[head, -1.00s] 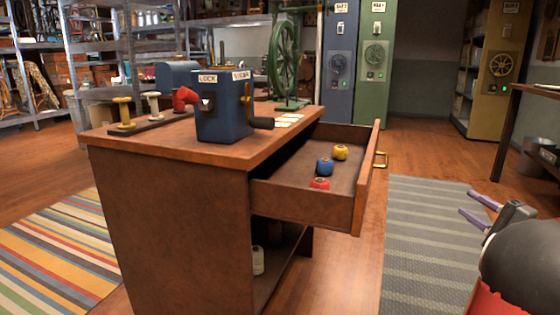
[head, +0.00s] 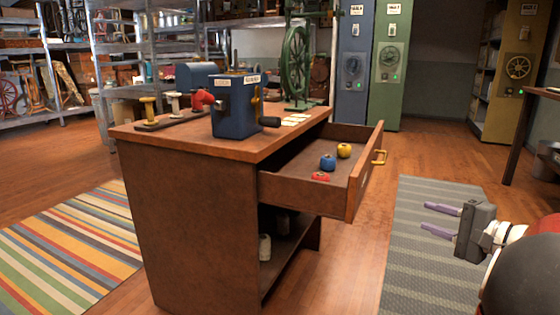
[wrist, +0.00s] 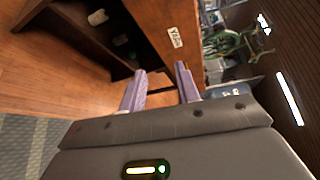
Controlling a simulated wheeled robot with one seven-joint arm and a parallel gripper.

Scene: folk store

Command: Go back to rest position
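My gripper (head: 440,219) is at the right of the head view, over the grey striped rug and to the right of the open drawer. Its two purple fingers are spread apart with nothing between them, and they point left. In the wrist view the fingers (wrist: 160,88) are also apart and empty, with the cabinet's side behind them. The gripper touches nothing that I can see.
The wooden cabinet (head: 185,220) has its drawer (head: 300,192) pulled out, holding red, blue and yellow spools. A blue box (head: 236,118) and a green wheel (head: 297,65) stand on top. A dark table (head: 524,125) stands at right. The grey rug (head: 410,280) is clear.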

